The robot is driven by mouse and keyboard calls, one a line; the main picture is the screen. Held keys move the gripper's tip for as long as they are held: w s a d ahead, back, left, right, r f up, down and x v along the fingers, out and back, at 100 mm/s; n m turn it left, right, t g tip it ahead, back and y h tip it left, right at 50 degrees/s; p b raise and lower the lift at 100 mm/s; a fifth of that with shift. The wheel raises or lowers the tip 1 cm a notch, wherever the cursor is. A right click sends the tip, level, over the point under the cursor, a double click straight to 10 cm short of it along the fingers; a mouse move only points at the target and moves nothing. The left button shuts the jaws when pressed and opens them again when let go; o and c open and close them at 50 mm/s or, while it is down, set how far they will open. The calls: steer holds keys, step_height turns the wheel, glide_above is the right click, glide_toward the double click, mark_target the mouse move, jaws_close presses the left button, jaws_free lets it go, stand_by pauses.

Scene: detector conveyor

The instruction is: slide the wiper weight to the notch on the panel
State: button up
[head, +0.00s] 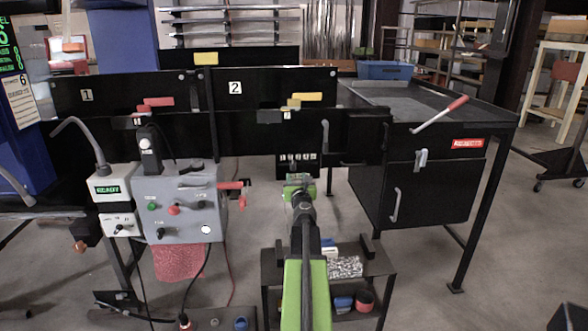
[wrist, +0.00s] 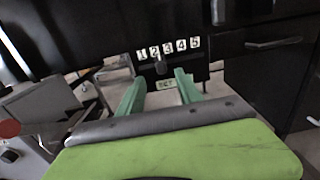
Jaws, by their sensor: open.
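A dark panel (wrist: 190,68) with a row of white number tags, 1 to 5, hangs ahead of my gripper in the wrist view; it also shows small in the head view (head: 284,170). A small dark knob (wrist: 160,66), which looks like the wiper weight, sits just below the tags, around 2 and 3. A small pale label reading SET lies below it. I cannot make out the notch itself. My gripper (wrist: 160,82) is open, its two green fingers apart on either side of the knob in the picture, with nothing between them. It also shows in the head view (head: 299,182).
A grey control box (head: 182,205) with buttons and a red-handled lever stands to the left. A black cabinet (head: 425,190) stands to the right. A low black cart (head: 380,268) with small items is beside my arm. Black numbered conveyor panels run above.

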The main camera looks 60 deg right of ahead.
mark_target(293, 166)
steer(key=x, duration=1)
steer(key=shift+w+d, duration=0.1)
steer(key=shift+d, duration=0.05)
jaws_close()
stand_by(0.9)
